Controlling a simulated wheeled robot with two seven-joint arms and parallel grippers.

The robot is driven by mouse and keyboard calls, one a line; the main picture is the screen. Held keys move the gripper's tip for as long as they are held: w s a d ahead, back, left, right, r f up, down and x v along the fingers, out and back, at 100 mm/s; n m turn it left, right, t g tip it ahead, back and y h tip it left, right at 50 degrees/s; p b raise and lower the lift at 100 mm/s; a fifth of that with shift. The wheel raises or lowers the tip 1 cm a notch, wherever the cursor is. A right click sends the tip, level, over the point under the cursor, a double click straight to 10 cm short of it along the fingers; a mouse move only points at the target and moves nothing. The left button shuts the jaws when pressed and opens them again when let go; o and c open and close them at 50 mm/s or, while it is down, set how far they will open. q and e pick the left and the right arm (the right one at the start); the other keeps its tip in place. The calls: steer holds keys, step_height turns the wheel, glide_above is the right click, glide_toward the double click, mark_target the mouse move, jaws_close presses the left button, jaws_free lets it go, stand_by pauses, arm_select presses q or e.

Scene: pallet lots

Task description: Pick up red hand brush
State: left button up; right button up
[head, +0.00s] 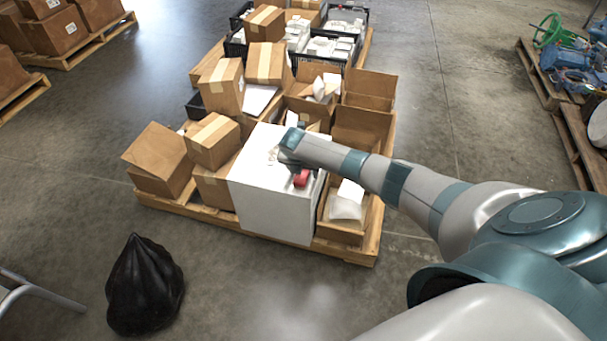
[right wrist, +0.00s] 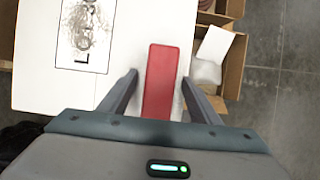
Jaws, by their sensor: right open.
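The red hand brush (head: 301,178) lies on top of a large white box (head: 275,204), close to its right edge. In the right wrist view, the brush (right wrist: 161,65) is a long flat red shape running away from the gripper. My right gripper (right wrist: 160,84) is open above the white box. Its two fingers stand on either side of the near part of the brush, with a gap on both sides. I cannot tell the height of the fingertips over the box. In the head view my right wrist hides most of the gripper. My left gripper is not in view.
The white box stands on a wooden pallet (head: 362,252) crowded with cardboard boxes. An open carton (head: 335,232) with white items is right beside it. A black bag (head: 144,285) stands on the floor at left. Open floor lies in front of the pallet.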

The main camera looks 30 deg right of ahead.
steer(key=shift+f, duration=0.2)
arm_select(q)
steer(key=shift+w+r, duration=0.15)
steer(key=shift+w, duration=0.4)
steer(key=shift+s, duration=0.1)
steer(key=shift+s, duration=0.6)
arm_select(e)
steer(key=c, duration=1.2)
